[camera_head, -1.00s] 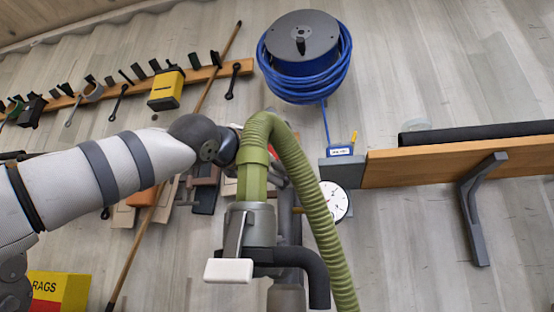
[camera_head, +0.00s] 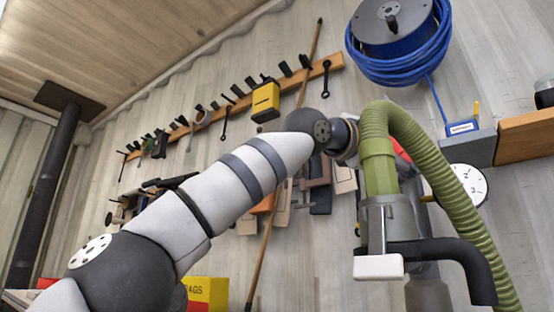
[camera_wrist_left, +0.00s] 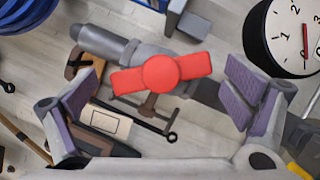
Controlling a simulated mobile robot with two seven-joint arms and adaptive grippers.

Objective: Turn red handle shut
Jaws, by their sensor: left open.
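The red handle (camera_wrist_left: 161,73) is a flat bar with a round hub, seen face-on in the left wrist view. It sits on a grey pipe valve (camera_wrist_left: 107,42) and lies almost level, its right end slightly higher. My left gripper (camera_wrist_left: 163,105) is open, with one purple-padded finger on each side of the handle and apart from it. In the head view only a small red patch of the handle (camera_head: 402,151) shows behind the green hose, and the left gripper's fingers are hidden there. My right gripper is not in view.
A ribbed green hose (camera_head: 425,160) and a grey fitting with a white lever (camera_head: 378,267) stand in front of the valve. A round dial gauge (camera_head: 467,185) is to the right. A blue cable reel (camera_head: 395,40) and a tool rack (camera_head: 230,108) hang on the wall.

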